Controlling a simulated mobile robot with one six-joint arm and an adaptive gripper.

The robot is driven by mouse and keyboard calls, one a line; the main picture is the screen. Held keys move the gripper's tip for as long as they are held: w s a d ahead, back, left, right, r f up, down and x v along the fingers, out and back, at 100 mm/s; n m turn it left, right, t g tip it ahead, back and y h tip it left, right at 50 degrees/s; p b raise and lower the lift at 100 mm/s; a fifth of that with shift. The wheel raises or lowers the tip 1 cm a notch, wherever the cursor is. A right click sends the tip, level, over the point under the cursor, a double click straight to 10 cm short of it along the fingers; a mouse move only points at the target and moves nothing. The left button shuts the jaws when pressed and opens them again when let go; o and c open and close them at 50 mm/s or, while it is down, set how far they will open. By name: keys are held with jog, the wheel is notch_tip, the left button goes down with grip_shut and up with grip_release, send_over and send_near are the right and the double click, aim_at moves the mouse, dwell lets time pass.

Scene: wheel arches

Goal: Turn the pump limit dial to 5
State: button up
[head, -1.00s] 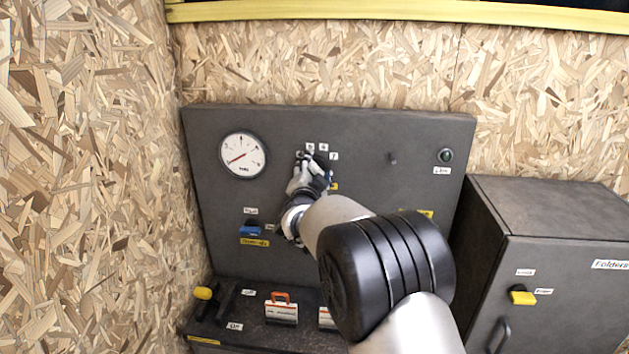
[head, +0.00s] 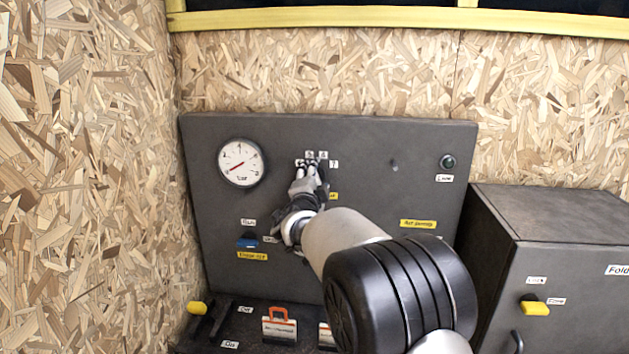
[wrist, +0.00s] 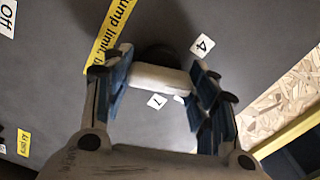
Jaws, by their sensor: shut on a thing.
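The pump limit dial (wrist: 160,78) shows in the wrist view as a pale bar-shaped handle on a dark round base against the grey panel. My gripper (wrist: 163,68) is shut on this handle, with one blue-padded finger at each end of it. A yellow label reading "ump limit" (wrist: 110,35) and a "4" label (wrist: 202,44) lie near the dial. In the head view my gripper (head: 311,170) is at the panel and hides the dial. Labels "5" (head: 309,155), "6" (head: 323,155) and "7" (head: 334,163) show above and beside it. Which number the dial points to cannot be told.
A round gauge (head: 241,163) is left of my gripper, and a blue switch (head: 248,240) is below the gauge. A small button (head: 447,162) is at the panel's upper right. A grey cabinet with a yellow handle (head: 535,308) stands at right. A chipboard wall (head: 90,180) is close at left.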

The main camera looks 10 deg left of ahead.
jog(key=o, duration=1.1)
jog(key=shift+c, duration=0.2)
jog(key=shift+s, duration=0.1)
jog(key=s, duration=1.1)
jog(key=shift+s+a, duration=0.2)
jog(key=shift+s, duration=0.2)
